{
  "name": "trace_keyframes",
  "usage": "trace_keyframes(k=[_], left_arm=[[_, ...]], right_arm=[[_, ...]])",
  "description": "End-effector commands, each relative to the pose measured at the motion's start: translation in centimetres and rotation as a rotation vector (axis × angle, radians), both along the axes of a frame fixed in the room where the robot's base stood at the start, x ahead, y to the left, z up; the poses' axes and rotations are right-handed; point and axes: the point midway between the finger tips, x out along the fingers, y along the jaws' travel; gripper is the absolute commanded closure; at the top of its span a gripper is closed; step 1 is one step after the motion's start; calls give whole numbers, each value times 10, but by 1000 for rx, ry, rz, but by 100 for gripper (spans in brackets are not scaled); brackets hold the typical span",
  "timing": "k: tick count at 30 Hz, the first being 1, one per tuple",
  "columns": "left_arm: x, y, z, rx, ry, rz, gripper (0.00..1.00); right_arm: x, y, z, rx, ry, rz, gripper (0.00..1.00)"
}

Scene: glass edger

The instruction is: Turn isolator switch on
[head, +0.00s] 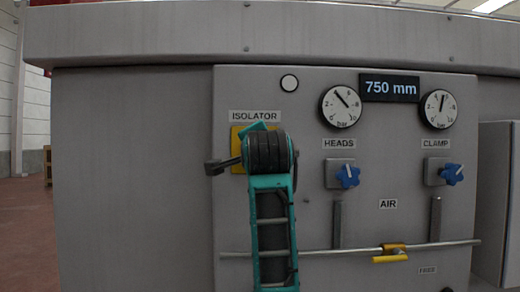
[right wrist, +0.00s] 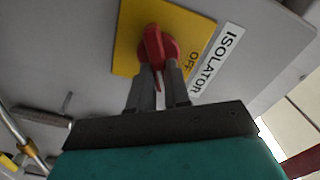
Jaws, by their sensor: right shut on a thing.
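The isolator switch is a red rotary knob (right wrist: 154,42) on a yellow plate (right wrist: 128,47), seen in the right wrist view. The word OFF is printed on the plate beside the knob. My right gripper (right wrist: 160,72) is shut on the knob's handle, one finger on each side. In the head view my teal right arm covers the knob, and only part of the yellow plate (head: 237,136) shows under the ISOLATOR label (head: 255,117). My left gripper is in neither view.
Right of the isolator are two gauges (head: 341,106), a 750 mm display (head: 389,88) and two blue knobs (head: 347,176). A horizontal pipe (head: 340,251) with a yellow valve handle (head: 390,258) crosses low on the panel.

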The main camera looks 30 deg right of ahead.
Motion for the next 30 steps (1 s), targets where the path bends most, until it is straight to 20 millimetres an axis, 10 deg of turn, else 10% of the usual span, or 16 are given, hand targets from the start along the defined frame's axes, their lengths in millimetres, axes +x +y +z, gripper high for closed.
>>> trace_keyframes(k=[8, 9, 16, 30], left_arm=[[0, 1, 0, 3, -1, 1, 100], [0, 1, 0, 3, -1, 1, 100], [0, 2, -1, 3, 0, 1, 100], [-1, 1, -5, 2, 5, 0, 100]], right_arm=[[0, 0, -2, 7, 2, -2, 100], [0, 0, -2, 6, 2, -2, 79], [0, 0, -1, 4, 1, -1, 57], [-22, 14, 0, 3, -4, 3, 57]])
